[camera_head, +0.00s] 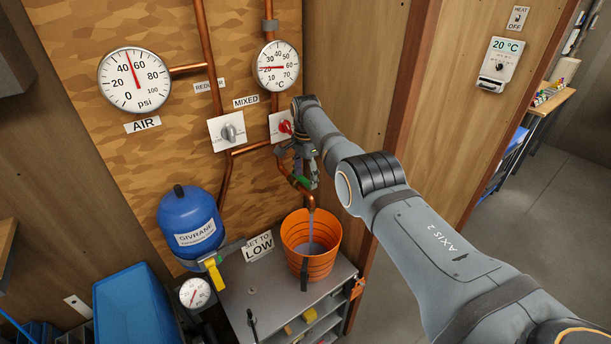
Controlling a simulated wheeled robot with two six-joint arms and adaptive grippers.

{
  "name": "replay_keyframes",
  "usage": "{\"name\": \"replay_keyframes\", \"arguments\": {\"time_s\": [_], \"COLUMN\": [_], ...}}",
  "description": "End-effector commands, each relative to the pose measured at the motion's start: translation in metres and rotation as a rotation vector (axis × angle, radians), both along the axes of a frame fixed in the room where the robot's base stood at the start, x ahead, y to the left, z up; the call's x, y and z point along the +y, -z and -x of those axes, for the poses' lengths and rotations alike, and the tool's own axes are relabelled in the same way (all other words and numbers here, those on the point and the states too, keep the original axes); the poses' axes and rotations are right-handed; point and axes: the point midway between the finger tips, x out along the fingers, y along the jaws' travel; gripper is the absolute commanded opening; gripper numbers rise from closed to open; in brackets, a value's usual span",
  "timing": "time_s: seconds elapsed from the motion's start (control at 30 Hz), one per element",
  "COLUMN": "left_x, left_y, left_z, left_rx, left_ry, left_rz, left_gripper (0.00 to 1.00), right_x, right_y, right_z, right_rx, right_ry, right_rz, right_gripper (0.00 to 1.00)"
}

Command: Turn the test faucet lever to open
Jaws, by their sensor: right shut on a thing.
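The test faucet is a copper spout (308,198) on the board, bending down over an orange bucket (302,266). A pale bluish streak, which looks like running water, drops from the spout into the bucket. The faucet's small green lever (301,182) sits on the pipe just above the spout. My right gripper (304,178) points down at the faucet and is shut on the green lever; its fingers and wrist partly cover the lever and pipe. My left gripper is not in view.
A red knob (285,127) sits close behind my right wrist, with a grey knob (229,133) to its left. A blue tank (190,226) with a yellow-handled valve (214,272) stands left of the bucket. The grey cabinet top (243,293) carries the bucket. A wooden post is at right.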

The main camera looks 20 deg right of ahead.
Motion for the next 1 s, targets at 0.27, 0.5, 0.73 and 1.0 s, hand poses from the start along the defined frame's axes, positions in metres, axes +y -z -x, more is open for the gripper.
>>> {"name": "replay_keyframes", "arguments": {"time_s": [0.27, 0.5, 0.73, 1.0], "left_x": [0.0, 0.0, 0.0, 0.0], "left_y": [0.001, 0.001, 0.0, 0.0], "left_z": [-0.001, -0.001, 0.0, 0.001], "left_rx": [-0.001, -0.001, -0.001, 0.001], "left_ry": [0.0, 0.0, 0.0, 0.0], "left_rz": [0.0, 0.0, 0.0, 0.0], "left_gripper": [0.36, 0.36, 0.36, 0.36], "right_x": [0.002, 0.001, 0.001, 0.001], "right_y": [0.008, 0.007, 0.004, -0.03], "right_z": [0.004, 0.004, 0.002, 0.0], "right_rx": [0.017, 0.015, 0.008, 0.004], "right_ry": [0.008, 0.006, 0.005, 0.005], "right_rz": [-0.004, -0.003, -0.001, -0.001], "right_gripper": [0.08, 0.88, 0.88, 0.88]}}
